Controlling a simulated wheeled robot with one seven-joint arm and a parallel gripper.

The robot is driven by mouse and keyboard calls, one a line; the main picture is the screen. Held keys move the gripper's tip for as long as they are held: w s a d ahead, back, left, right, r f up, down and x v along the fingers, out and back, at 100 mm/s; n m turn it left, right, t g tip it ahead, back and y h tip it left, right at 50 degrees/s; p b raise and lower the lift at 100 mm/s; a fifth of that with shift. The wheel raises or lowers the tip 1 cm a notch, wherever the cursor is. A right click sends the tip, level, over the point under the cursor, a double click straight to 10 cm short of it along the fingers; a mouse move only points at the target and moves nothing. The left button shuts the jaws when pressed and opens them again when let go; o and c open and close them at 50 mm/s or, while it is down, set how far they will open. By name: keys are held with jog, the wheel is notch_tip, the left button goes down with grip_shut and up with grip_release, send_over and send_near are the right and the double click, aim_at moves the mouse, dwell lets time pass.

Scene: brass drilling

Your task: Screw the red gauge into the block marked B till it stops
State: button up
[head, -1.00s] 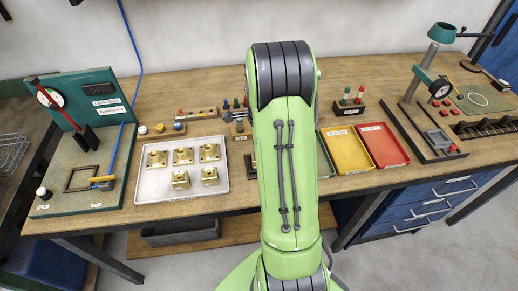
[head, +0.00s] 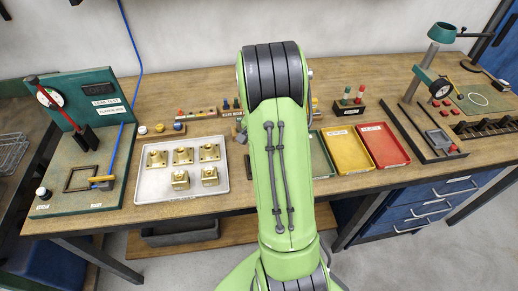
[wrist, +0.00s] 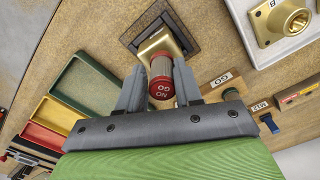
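In the wrist view my gripper (wrist: 160,92) is shut on a red gauge (wrist: 162,89) marked NO GO, its fingers on either side. Beyond the gauge, in line with it, a brass block (wrist: 155,46) sits in a dark square fixture (wrist: 184,19) on the bench. The gauge overlaps the block in this view, so I cannot tell whether its thread is in the hole. No letter shows on that block. Another brass block (wrist: 284,22), with a B label, sits in the white tray.
The white tray (head: 150,190) holds several brass blocks. Green (head: 322,160), yellow (head: 348,150) and red (head: 383,146) trays lie right of my arm. A wooden GO holder (wrist: 222,84) is close to the right finger. A leak test stand (head: 75,170) is at the far left.

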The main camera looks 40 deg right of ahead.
jog(key=c, duration=0.5)
jog(key=m, duration=0.6)
grip_shut()
jog(key=m, duration=0.6)
jog(key=shift+s+f+m, duration=0.1)
jog(key=shift+s+m, duration=0.05)
jog(key=shift+m, duration=0.25)
jog(key=o, duration=1)
grip_release()
jog(key=shift+c, duration=0.2)
jog(key=shift+o, duration=0.4)
jog(key=o, duration=0.3)
